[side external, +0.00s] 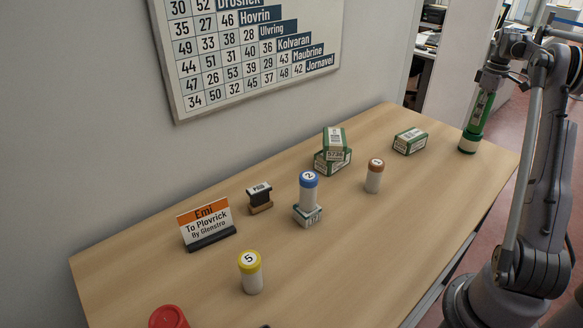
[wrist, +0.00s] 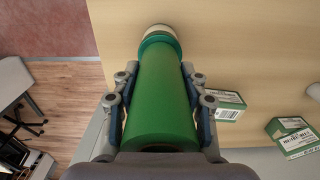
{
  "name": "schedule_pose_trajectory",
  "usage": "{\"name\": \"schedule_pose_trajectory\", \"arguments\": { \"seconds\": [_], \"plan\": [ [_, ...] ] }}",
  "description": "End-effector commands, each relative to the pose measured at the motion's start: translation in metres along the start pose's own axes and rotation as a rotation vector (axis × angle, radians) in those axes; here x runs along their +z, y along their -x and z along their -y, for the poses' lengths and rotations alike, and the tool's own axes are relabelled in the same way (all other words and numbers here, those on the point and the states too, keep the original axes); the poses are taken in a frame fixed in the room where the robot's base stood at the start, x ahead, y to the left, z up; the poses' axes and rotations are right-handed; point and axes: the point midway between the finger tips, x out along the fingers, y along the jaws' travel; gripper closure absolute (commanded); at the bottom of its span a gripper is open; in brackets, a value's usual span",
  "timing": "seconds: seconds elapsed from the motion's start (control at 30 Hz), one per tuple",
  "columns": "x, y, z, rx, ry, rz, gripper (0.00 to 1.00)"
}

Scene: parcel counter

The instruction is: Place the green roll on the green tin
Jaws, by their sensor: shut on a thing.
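The green roll (side external: 482,108) is upright, slightly tilted, between the fingers of my gripper (side external: 487,84) at the right end of the counter. In the wrist view my gripper (wrist: 158,85) is shut on the green roll (wrist: 160,105), a finger on each side. The green tin (side external: 468,144), with a cream body and green bands, stands on the counter directly under the roll's lower end. Part of the tin (wrist: 162,32) shows beyond the roll in the wrist view. The roll's lower end appears at the tin's top; I cannot tell whether they touch.
A green-and-white box (side external: 410,141) lies left of the tin. Two stacked boxes (side external: 333,146), a brown-capped jar (side external: 374,177), a blue-capped jar (side external: 309,188) on a small box and a yellow-capped jar (side external: 250,272) stand farther left. The counter's right edge (side external: 519,160) is close.

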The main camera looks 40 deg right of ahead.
Motion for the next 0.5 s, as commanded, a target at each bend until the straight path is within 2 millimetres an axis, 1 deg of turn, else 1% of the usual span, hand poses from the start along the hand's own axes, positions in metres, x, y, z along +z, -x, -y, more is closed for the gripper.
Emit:
{"name": "schedule_pose_trajectory", "arguments": {
  "seconds": [0.13,0.17,0.2,0.23,0.5],
  "plan": [
    [0.0000,-0.0035,-0.0001,0.000,0.000,0.000,0.93],
    [-0.0001,-0.0032,-0.0001,0.000,0.000,0.000,0.48],
    [-0.0001,-0.0032,-0.0001,0.000,0.000,0.000,0.36],
    [-0.0001,-0.0032,-0.0001,0.000,0.000,0.000,0.34],
    [0.0000,-0.0029,-0.0001,0.000,0.000,0.000,0.34]
  ]
}}
